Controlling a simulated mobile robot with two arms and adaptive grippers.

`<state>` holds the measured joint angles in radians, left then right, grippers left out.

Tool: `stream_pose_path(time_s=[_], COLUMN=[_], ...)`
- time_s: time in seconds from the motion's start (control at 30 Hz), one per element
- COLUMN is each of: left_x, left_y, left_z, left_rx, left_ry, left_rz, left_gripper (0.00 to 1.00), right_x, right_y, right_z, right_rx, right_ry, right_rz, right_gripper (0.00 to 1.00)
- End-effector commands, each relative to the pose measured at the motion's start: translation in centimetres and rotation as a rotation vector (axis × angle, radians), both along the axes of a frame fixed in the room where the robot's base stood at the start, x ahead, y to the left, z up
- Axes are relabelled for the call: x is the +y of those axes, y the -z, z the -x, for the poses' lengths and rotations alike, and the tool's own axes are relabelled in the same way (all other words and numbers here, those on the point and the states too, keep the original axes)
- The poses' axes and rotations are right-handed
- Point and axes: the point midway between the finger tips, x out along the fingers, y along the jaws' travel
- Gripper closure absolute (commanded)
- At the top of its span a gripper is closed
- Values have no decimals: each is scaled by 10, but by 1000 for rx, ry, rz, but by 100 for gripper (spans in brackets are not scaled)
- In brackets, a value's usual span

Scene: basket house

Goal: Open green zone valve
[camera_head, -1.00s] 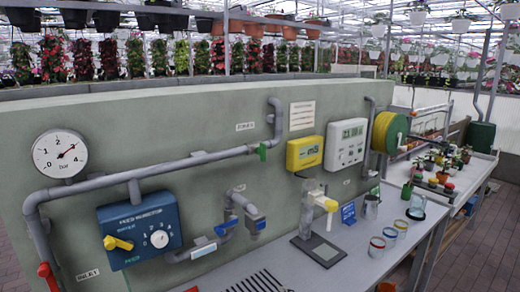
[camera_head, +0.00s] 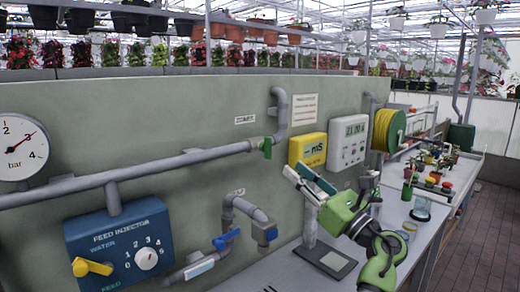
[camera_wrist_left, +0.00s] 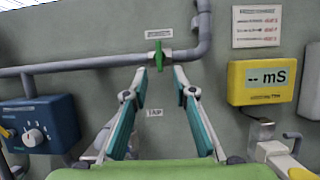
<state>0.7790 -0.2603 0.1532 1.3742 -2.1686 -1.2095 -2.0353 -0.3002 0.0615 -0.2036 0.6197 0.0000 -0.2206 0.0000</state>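The green zone valve (camera_head: 266,147) sits on the grey horizontal pipe below the ZONES label. In the left wrist view its green handle (camera_wrist_left: 158,56) stands upright, across the pipe. My left gripper (camera_head: 293,168) is open and empty, apart from the valve, just right of and below it in the head view. In the left wrist view my left gripper (camera_wrist_left: 161,74) has its two fingers spread, with tips a little below the handle on either side. My right gripper is not in view.
A blue feed injector (camera_head: 118,245) and a blue-handled tap (camera_head: 226,238) are on the wall to the left. A yellow mS meter (camera_head: 308,150) and a white controller (camera_head: 347,142) hang to the right. A bench (camera_head: 275,271) with glasses lies below.

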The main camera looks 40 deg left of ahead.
Motion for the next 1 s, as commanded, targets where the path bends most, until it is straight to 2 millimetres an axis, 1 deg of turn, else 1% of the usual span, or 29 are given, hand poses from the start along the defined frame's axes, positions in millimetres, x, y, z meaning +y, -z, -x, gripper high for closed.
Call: stream_pose_path(time_s=[0.03,0.07,0.23,0.33,0.47,0.6,0.73,0.87,1.0], left_x=[6,10,43,64,88,106,116,120,121], left_y=[-7,-9,-24,-32,-41,-47,-50,-50,-49], left_z=[0,0,-3,-5,-7,-9,-10,-10,-10], left_rx=[-2,-2,-2,-2,-2,-3,-1,-2,-2], left_ry=[-1,-2,-2,-2,-1,0,2,2,2], left_rz=[-1,-1,0,0,1,1,2,2,2], left_gripper=[75,75,75,75,75,75,75,75,75], right_x=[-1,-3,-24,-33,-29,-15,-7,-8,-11], right_y=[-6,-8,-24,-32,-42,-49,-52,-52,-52], right_z=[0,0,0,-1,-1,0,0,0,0], right_rx=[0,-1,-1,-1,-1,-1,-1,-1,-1], right_ry=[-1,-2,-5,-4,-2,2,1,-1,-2], right_rz=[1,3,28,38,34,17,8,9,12], right_gripper=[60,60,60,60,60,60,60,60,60])
